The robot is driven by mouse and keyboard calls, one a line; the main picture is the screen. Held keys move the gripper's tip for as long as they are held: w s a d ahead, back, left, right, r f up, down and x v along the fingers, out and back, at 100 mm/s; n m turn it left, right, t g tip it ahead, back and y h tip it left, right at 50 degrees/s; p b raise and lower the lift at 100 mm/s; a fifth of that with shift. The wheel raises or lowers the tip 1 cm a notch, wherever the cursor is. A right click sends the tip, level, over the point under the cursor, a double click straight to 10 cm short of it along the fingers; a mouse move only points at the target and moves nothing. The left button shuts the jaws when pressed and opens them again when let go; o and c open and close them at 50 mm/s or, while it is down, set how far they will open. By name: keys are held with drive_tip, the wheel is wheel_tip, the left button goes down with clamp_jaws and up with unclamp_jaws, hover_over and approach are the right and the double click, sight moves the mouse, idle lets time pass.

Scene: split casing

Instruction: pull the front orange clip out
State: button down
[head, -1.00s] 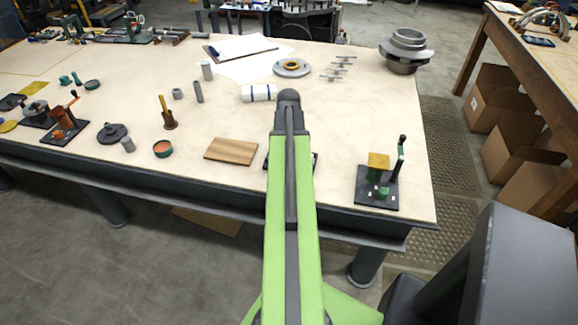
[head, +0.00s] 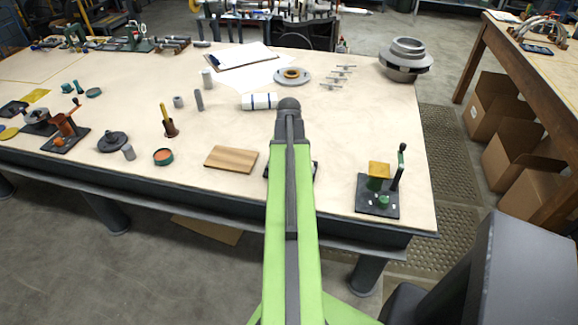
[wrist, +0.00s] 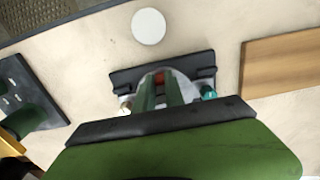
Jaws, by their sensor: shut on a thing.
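In the wrist view the green fingers of my gripper (wrist: 160,92) reach down over the split casing (wrist: 179,82), a pale rounded body on a dark base plate (wrist: 123,77). A small red-orange piece (wrist: 159,76), which looks like the front orange clip, shows between the fingers, and my gripper is shut on it. The fingers hide most of the clip and the casing's middle. A teal knob (wrist: 208,92) is at the casing's right. In the head view my green arm covers the casing and gripper; only an edge of the base plate (head: 315,169) shows.
A wooden board (head: 231,159) lies left of the casing. A white disc (wrist: 148,26) lies close by in the wrist view. A white roll (head: 259,101) lies behind. Table between them is bare.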

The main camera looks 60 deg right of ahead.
drive_tip(key=shift+a, duration=0.1)
idle(0.8)
drive_tip(key=shift+s+a, duration=0.3)
drive_tip(key=shift+a, duration=0.45)
drive_tip(key=c, duration=1.4)
unclamp_jaws()
wheel_tip(320, 180, up, 17)
drive_tip(key=p, duration=1.7)
drive_tip(key=shift+r, duration=0.15)
drive_tip(key=shift+w, duration=0.1)
